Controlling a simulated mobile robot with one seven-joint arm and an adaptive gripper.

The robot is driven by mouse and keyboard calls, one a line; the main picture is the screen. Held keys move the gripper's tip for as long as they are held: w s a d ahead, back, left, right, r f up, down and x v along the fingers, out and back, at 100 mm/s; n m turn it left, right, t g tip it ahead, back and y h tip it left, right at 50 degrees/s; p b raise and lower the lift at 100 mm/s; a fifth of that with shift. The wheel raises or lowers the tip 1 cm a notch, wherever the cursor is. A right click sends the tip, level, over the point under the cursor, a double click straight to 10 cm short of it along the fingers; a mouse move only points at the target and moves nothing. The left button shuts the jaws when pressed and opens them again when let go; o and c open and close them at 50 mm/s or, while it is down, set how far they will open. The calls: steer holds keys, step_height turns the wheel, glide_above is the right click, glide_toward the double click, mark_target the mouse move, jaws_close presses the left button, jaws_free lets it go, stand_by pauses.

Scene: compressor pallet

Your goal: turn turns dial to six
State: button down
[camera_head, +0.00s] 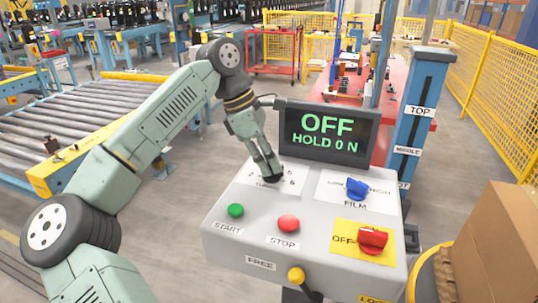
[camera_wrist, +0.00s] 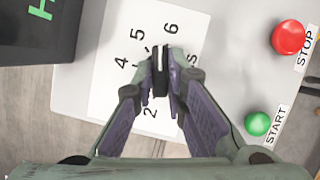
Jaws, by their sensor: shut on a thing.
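The turns dial is a black bar-shaped knob with a white line (camera_wrist: 162,62), on a white label with numbers in the wrist view. My gripper (camera_wrist: 161,82) is shut on it, one finger on each side. The white line points between the 5 (camera_wrist: 138,34) and the 6 (camera_wrist: 171,29), seemingly nearer the 6. In the head view my gripper (camera_head: 270,177) reaches down to the label at the panel's back left and mostly hides the dial.
The grey control panel (camera_head: 222,246) also bears a green START button (camera_head: 235,210), a red STOP button (camera_head: 289,223), a blue FILM knob (camera_head: 357,189) and a red switch (camera_head: 372,239) at OFF. A screen (camera_head: 328,132) reading "OFF HOLD 0 N" stands close behind my gripper.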

steer(key=shift+w+m+g+p, duration=0.1)
steer(key=shift+m+g+p, duration=0.35)
steer(key=shift+m, duration=0.85)
steer(key=c, duration=1.6)
jaws_free()
steer(key=v, duration=1.2)
steer(key=shift+d, duration=0.2)
steer(key=shift+w+d, duration=0.1)
